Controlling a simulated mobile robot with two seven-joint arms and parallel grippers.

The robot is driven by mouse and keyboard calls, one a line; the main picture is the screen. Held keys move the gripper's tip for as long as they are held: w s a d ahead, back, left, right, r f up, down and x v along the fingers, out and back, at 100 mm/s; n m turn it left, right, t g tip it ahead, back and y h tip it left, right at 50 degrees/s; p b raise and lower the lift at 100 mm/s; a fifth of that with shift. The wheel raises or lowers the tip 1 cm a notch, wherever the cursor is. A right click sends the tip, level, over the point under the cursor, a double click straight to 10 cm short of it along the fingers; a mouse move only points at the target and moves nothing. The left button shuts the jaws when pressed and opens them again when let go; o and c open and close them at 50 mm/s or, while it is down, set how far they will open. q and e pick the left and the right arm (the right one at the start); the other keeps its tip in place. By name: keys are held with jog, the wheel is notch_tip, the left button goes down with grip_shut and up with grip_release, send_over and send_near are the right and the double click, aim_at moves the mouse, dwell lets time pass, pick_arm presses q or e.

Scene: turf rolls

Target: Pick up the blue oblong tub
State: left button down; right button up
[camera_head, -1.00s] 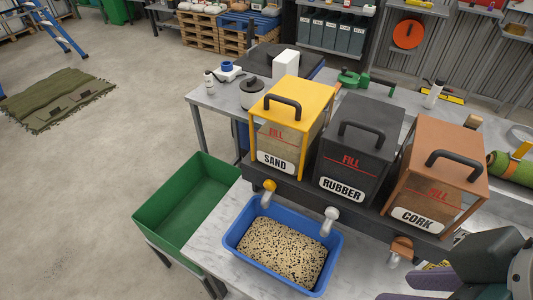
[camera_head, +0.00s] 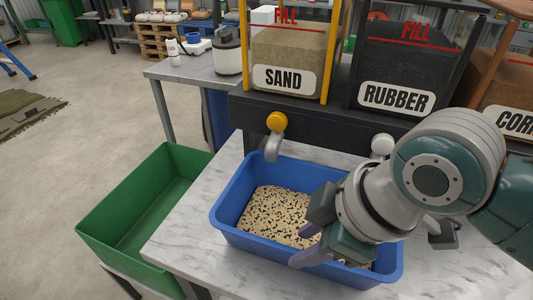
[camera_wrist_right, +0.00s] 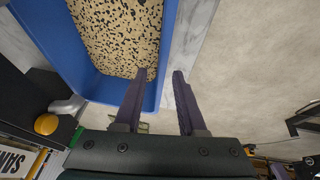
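The blue oblong tub (camera_head: 240,237) stands on the marbled tabletop below the dispensers, holding a bed of tan and black granules (camera_head: 268,212). The tub also shows in the right wrist view (camera_wrist_right: 42,38). My right gripper (camera_head: 306,243) is open over the tub's near long wall, one finger on the granule side and the other on the outer side. In the right wrist view the rim lies between the spread fingers (camera_wrist_right: 160,74); I cannot tell whether they touch it. The gripper hides part of the near wall and the tub's right end. My left gripper is not in view.
The sand dispenser's yellow-knobbed spout (camera_head: 276,123) and the rubber dispenser's white spout (camera_head: 382,146) hang just behind and above the tub. A green empty bin (camera_head: 110,192) stands left of the table. Bare tabletop (camera_head: 185,235) lies left of the tub.

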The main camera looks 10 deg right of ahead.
aim_at(277, 261)
jog(key=b+x, duration=0.2)
jog(key=x, duration=0.6)
jog(key=shift+f+b, duration=0.25)
jog(key=shift+b, duration=0.1)
grip_shut()
jog(key=shift+r, duration=0.1)
dwell(0.9)
